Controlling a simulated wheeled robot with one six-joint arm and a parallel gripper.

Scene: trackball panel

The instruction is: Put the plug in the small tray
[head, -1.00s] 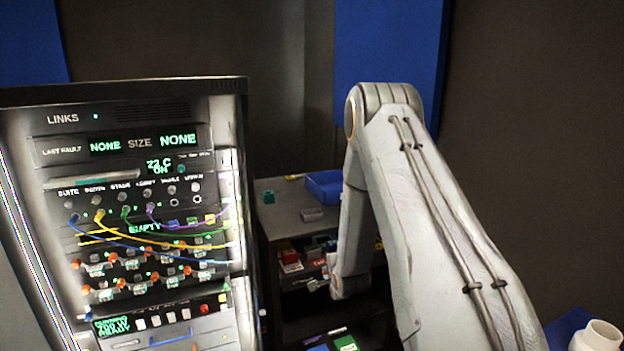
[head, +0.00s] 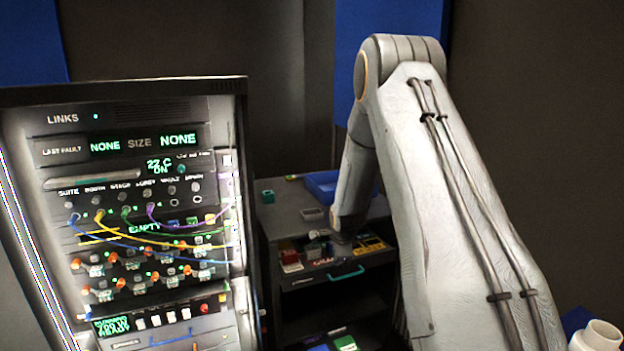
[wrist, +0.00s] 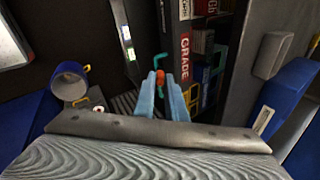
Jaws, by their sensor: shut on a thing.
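My gripper (wrist: 163,76) shows in the wrist view as two pale blue fingers close together. A small red-orange piece, which looks like the plug (wrist: 180,72), is at the fingertips; the fingers partly hide its hold. In the head view my gripper is hidden by my arm, whose end is over the front of the open drawer. A small grey tray (head: 313,214) lies on the cabinet top, left of my arm. A larger blue tray (head: 322,184) is behind it, partly hidden by my arm. I cannot tell which tray the task means.
The dark cabinet's open drawer (head: 291,267) holds several boxes and has a teal handle (head: 346,275). A teal block (head: 268,197) sits on the cabinet top. The lit panel (head: 150,180) with cables stands at left. A white jar (head: 598,338) is at lower right.

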